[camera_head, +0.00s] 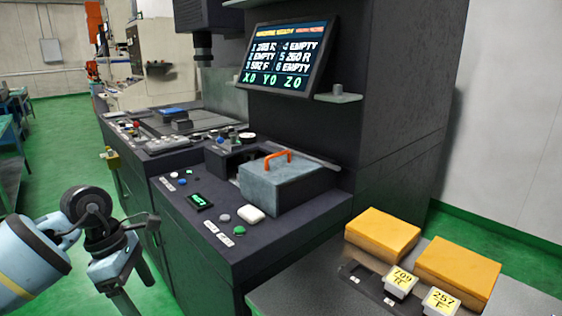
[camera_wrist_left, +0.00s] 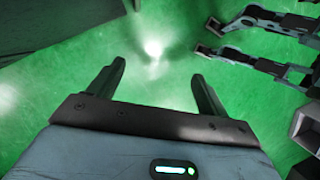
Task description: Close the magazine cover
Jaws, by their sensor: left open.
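The magazine cover is a grey box-shaped lid (camera_head: 285,184) with an orange handle (camera_head: 265,161), on the dark machine's top in the head view. A dark recess (camera_head: 232,160) shows uncovered behind and left of the cover. A pale rail (camera_head: 308,160) runs behind it. My left gripper (camera_head: 122,285) hangs at the lower left, in front of the machine and well apart from the cover. In the left wrist view my left gripper (camera_wrist_left: 160,80) is open and empty, with green floor beyond its fingers.
A screen (camera_head: 290,57) hangs above on the machine column. A grey table (camera_head: 345,296) with yellow blocks (camera_head: 383,233) and labelled pieces (camera_head: 400,283) stands lower right.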

